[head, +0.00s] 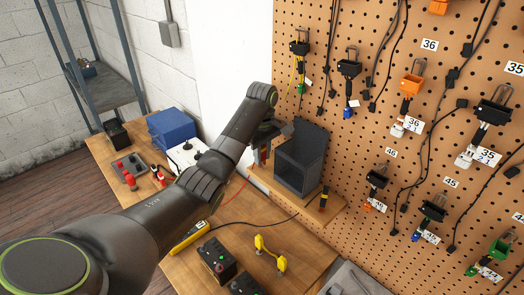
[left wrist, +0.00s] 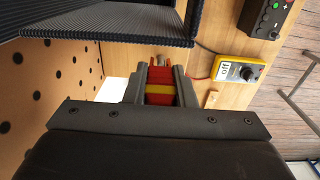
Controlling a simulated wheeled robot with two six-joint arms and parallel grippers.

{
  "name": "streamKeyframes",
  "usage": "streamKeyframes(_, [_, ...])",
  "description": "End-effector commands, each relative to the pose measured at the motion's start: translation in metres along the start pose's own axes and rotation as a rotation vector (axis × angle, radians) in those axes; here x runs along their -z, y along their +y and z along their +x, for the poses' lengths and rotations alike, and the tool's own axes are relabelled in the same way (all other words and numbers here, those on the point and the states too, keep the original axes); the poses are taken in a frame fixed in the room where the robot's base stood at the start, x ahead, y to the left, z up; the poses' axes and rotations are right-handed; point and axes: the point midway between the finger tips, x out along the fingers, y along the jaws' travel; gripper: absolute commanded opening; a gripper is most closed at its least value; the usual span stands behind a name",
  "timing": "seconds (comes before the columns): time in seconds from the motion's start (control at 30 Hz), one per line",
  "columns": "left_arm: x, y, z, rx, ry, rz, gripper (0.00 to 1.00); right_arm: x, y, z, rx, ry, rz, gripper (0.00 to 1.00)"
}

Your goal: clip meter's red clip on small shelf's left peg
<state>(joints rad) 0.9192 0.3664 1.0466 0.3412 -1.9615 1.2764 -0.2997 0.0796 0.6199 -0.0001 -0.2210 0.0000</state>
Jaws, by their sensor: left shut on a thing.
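My left gripper (head: 263,154) is at the left end of the small wooden shelf (head: 322,216) on the pegboard, beside a dark bin. In the left wrist view its fingers (left wrist: 160,88) are shut on the red clip (left wrist: 160,98), which has a yellow band. A small greyish tip shows just past the clip; I cannot tell whether it is the left peg or the clip's jaws. The yellow meter (left wrist: 238,72) lies on the bench, and it also shows in the head view (head: 190,237). A black clip with a yellow band (head: 323,198) stands upright at the shelf's right end.
The dark ribbed bin (head: 298,168) fills the shelf's middle, close to my gripper. A thin red lead (head: 236,192) and a black lead (head: 262,222) run over the bench. A black box (head: 215,262) and a yellow handle-shaped part (head: 270,254) lie in front.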

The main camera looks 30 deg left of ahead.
Motion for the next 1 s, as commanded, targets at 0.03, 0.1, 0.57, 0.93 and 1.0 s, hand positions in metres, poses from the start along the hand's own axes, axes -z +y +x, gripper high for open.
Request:
streamKeyframes(0.03, [0.0,0.0,0.0003,0.0,0.0,0.0,0.01,0.0011,-0.0025,0.0,0.003,0.002,0.001,0.36])
streamKeyframes(0.1, [0.0001,0.0,0.0003,0.0,0.0,0.0,0.01,0.0012,-0.0047,0.0,0.006,0.002,0.002,0.36])
streamKeyframes(0.57, [0.0003,-0.0002,0.0,0.0,0.001,0.0,0.49,0.0013,-0.0027,0.0,0.003,0.003,0.001,0.36])
streamKeyframes(0.93, [0.0004,-0.0003,0.0001,0.0,0.001,0.0,0.49,0.0009,0.0022,0.0,-0.003,0.003,-0.001,0.36])
streamKeyframes(1.0, [0.0004,-0.0002,0.0,0.0,0.001,0.0,0.49,0.0009,0.0022,0.0,-0.003,0.002,-0.001,0.36])
